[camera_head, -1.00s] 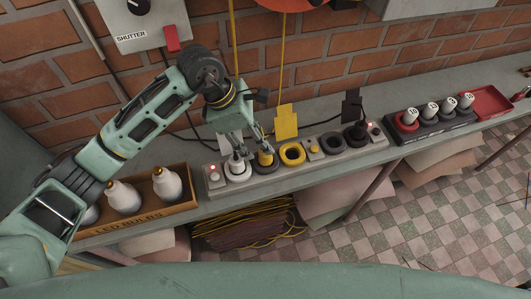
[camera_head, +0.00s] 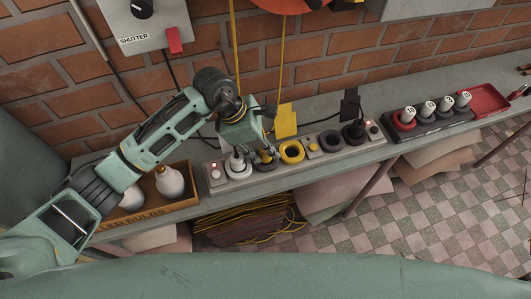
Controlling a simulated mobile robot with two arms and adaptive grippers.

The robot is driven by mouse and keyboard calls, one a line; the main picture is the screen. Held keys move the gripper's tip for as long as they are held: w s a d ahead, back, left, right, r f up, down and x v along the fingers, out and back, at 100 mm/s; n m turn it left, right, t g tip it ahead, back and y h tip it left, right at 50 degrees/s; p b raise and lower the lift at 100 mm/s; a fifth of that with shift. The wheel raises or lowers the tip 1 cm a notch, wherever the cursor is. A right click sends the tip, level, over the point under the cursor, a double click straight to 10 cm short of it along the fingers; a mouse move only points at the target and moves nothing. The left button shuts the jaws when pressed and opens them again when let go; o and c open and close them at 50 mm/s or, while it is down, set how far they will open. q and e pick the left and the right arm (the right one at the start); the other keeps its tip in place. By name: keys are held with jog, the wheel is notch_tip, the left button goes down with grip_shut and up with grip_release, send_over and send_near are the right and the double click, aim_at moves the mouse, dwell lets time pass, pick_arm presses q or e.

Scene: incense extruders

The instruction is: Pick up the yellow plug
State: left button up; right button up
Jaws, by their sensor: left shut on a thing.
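The yellow plug (camera_head: 266,158) is at the second round socket from the left on the grey socket strip (camera_head: 213,183). The fingers of my left gripper (camera_head: 262,150) are shut on it from above and partly hide it. It is in or just over the dark socket ring; I cannot tell whether it is lifted. A white plug (camera_head: 236,162) stands just left of the fingers. A yellow-ringed socket (camera_head: 291,152) is empty to the right. My right gripper is not in view.
A yellow tag (camera_head: 285,121) stands behind the strip. A dark ring (camera_head: 330,140) and a black plug (camera_head: 354,131) are further right. A wooden crate of LED bulbs (camera_head: 175,207) stands left, and a black rack (camera_head: 430,128) and red tray (camera_head: 487,101) stand right.

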pick_arm(q)
grip_shut()
